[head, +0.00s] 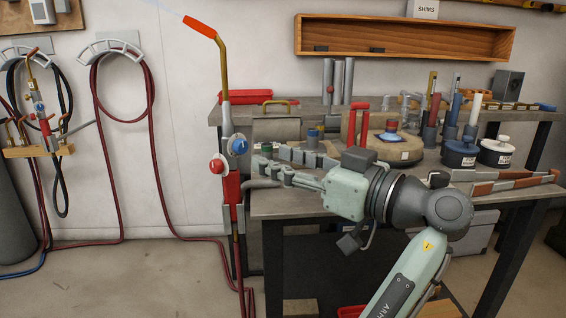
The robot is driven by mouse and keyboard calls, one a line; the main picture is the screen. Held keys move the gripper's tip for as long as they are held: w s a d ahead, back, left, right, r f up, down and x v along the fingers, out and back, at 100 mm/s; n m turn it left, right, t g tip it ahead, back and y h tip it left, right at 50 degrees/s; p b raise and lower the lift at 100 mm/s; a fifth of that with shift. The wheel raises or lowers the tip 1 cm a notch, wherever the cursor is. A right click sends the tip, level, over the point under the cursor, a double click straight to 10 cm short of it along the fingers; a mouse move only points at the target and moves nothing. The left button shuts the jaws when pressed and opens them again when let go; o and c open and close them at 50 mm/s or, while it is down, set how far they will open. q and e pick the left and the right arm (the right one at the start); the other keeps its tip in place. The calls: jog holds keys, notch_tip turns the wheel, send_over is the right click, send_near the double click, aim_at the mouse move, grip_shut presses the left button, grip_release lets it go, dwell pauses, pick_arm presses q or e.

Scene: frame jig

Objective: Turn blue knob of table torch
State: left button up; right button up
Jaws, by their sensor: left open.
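The table torch (226,120) stands upright at the table's left edge, with a bent brass neck and a red tip. Its blue knob (238,146) faces me on the right side of the valve body. A red knob (216,165) sits lower on the left. My left gripper (259,172) is open, its fingers pointing left at the torch, just right of and slightly below the blue knob. The fingers appear empty. I cannot tell whether a fingertip touches the torch. My right gripper is not in view.
A second torch (42,118) hangs on the left wall among hoses. Red hoses (215,242) run down from the table torch. The floor at left is mostly clear.

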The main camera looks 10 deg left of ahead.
aim_at(243, 149)
pick_arm(q)
jog(key=x, duration=0.7)
jog(key=shift+w+a+p, duration=0.1)
jog(key=shift+a+p, duration=0.2)
jog(key=shift+a, duration=0.1)
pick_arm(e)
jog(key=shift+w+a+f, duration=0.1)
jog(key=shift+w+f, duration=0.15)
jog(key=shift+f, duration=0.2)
pick_arm(q)
jog(key=shift+c, duration=0.5)
grip_shut()
jog(key=shift+m+p, duration=0.35)
jog(key=shift+m, duration=0.75)
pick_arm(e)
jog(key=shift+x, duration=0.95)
